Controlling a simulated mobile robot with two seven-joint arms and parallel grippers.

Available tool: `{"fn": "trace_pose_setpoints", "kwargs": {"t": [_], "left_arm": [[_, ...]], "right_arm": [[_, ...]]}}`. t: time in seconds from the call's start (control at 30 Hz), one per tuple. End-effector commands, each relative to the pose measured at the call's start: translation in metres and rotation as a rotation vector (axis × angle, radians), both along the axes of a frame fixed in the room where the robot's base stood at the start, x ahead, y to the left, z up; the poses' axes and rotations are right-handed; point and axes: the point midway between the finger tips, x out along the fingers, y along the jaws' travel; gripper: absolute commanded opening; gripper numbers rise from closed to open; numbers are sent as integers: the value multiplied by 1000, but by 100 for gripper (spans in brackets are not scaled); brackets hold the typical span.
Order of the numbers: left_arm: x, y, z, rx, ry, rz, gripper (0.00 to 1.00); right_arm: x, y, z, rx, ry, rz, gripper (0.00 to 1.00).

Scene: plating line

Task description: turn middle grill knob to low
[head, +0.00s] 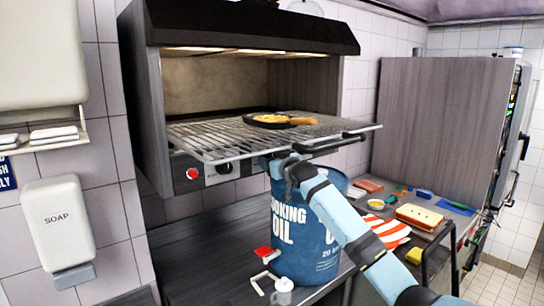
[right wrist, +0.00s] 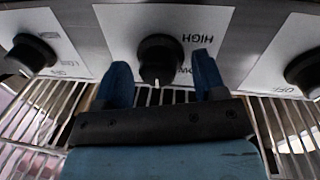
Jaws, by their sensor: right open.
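The middle grill knob (right wrist: 160,60) is black and round on a white label plate. The upside-down word HIGH stands beside it, and a partly covered word below. Its white pointer mark faces the bottom of the right wrist view. My right gripper (right wrist: 163,82) is open, with one blue finger on each side of the knob; contact cannot be told. In the head view my right gripper (head: 283,165) is at the grill's front panel, below the rack, and hides the middle knob. My left gripper is not in view.
Other knobs flank it at the left (right wrist: 33,54) and right (right wrist: 305,72). The wire rack (head: 205,140) juts out above my gripper, bearing a pan of food (head: 270,118). A blue cooking oil drum (head: 305,250) stands below.

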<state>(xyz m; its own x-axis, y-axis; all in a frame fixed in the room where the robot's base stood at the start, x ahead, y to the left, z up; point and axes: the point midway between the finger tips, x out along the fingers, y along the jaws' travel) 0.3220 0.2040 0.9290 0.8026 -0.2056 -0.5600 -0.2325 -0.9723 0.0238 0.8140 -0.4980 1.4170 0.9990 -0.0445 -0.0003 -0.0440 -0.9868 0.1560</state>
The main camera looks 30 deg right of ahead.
Motion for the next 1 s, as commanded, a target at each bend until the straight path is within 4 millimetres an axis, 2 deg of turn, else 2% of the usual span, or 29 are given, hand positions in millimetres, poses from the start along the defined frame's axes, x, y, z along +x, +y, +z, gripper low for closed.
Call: {"fn": "trace_pose_setpoints", "kwargs": {"t": [0.33,0.37,0.53,1.0], "left_arm": [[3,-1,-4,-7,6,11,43],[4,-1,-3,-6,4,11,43],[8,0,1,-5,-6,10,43],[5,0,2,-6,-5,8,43]], "right_arm": [[5,0,0,-1,-1,0,65],[5,0,0,-1,-1,0,60],[4,-1,0,-1,-1,-1,21],[4,-2,1,-2,-2,-3,19]]}}
